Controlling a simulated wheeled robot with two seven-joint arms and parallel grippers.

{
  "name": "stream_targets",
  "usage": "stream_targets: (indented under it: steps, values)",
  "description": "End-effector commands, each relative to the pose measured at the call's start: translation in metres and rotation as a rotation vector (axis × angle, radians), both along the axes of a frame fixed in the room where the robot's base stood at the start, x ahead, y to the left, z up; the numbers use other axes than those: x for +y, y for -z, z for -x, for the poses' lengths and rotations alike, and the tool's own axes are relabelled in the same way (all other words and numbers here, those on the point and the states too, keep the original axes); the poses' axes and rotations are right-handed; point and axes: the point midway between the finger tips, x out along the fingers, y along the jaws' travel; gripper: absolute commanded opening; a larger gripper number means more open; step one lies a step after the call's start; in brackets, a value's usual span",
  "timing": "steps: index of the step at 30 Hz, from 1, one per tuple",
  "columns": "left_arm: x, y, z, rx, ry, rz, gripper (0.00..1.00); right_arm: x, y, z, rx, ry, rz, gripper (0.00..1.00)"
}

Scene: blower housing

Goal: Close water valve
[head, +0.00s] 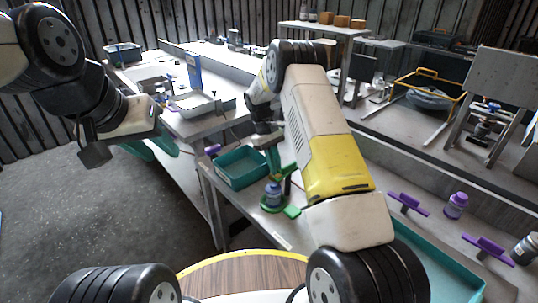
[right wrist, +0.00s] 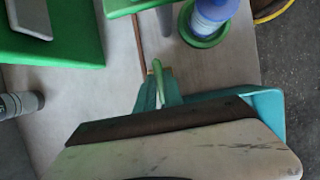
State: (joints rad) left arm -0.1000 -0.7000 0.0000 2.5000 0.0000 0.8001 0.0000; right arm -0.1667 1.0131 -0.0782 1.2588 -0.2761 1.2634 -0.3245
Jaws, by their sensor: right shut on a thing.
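The valve cannot be told for certain. A green fitting (head: 291,210) with a blue-grey cylinder (head: 273,194) in a green ring stands on the bench. The cylinder also shows at the top of the right wrist view (right wrist: 212,18). My right gripper (head: 270,150) reaches down just above this fitting. In the right wrist view, its teal fingers (right wrist: 160,92) are shut on a thin upright green piece (right wrist: 158,75), partly hidden by the fingers. My left gripper (head: 155,147) is raised at the left, away from the fitting. Its finger gap is unclear.
A teal tray (head: 236,183) stands left of the fitting. Purple T-shaped pieces (head: 408,204) (head: 487,248) and a purple bottle (head: 456,205) stand at the right beside a larger teal tray (head: 428,268). A round wood-topped stool (head: 245,277) is in front.

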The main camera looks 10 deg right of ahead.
Motion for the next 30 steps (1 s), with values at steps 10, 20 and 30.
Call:
stream_targets:
  steps: [10, 20, 30]
  values:
    - [0.0, 0.0, 0.0, 0.0, 0.0, 0.0, 0.36, 0.0012, 0.0001, -0.0006, -0.003, 0.032, -0.003, 0.0]
    - [0.0, 0.0, 0.0, 0.0, 0.0, 0.0, 0.36, 0.0009, 0.0001, -0.0006, -0.003, 0.031, -0.003, 0.21]
    - [0.0, 0.0, 0.0, 0.0, 0.0, 0.0, 0.36, 0.0017, -0.0055, -0.003, -0.004, 0.03, -0.002, 0.21]
